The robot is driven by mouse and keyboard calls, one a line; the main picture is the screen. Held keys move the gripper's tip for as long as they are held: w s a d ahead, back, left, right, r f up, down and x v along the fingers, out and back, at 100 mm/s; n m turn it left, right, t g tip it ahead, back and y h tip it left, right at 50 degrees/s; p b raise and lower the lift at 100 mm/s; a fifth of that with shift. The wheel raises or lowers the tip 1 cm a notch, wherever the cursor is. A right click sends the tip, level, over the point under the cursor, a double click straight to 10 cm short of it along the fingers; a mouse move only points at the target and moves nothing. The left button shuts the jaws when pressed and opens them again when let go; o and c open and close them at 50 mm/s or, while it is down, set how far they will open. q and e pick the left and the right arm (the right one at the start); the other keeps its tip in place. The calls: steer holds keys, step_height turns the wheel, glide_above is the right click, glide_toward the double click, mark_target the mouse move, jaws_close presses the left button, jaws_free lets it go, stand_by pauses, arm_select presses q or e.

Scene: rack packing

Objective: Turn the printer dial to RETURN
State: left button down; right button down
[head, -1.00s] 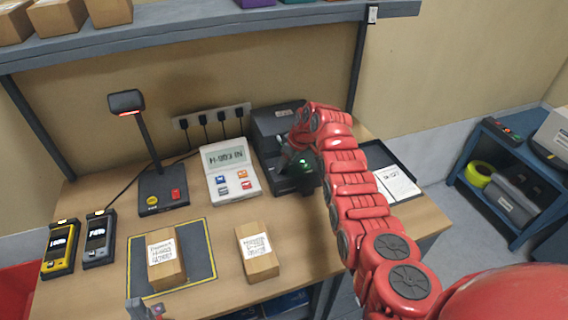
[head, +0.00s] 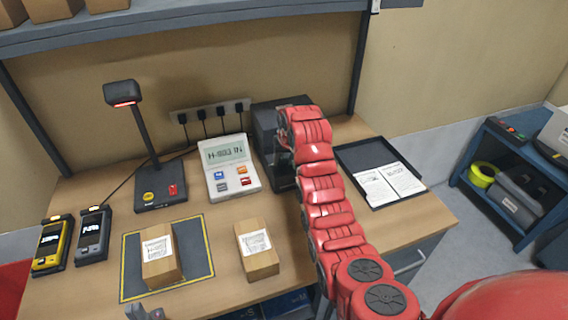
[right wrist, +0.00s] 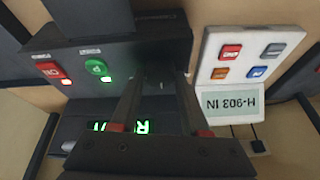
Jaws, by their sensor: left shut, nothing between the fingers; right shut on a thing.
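The black printer (head: 268,122) stands at the back of the desk, mostly hidden behind my right arm in the head view. In the right wrist view the printer (right wrist: 150,40) shows a red button (right wrist: 52,70), a green button (right wrist: 96,67) and a green-lit display (right wrist: 138,127). The display is partly covered and I cannot read its full word. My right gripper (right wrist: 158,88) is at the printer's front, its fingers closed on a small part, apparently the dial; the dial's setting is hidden. My left gripper (head: 146,312) is shut and empty at the bottom edge of the head view.
A white keypad display (head: 230,165) sits left of the printer. A scanner stand (head: 160,185), two handhelds (head: 92,235) and two cartons (head: 258,250) are further left and front. A black tray (head: 350,160) with papers lies right of my right arm.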

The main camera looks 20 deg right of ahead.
steer(key=shift+m, duration=0.3)
steer(key=shift+c, duration=1.9)
jaws_free()
steer(key=shift+s+r+b, duration=0.1)
steer(key=shift+r+b, duration=0.3)
steer(key=p+v, duration=0.2)
steer(key=v, duration=0.4)
step_height(320, 180, up, 10)
steer(key=p, duration=1.8)
glide_above(286, 172)
steer(key=s, duration=0.5)
steer(key=shift+w+a+f, duration=0.1)
steer(key=shift+w+a, duration=0.05)
steer(key=shift+f+b, duration=0.1)
steer(key=shift+b, duration=0.2)
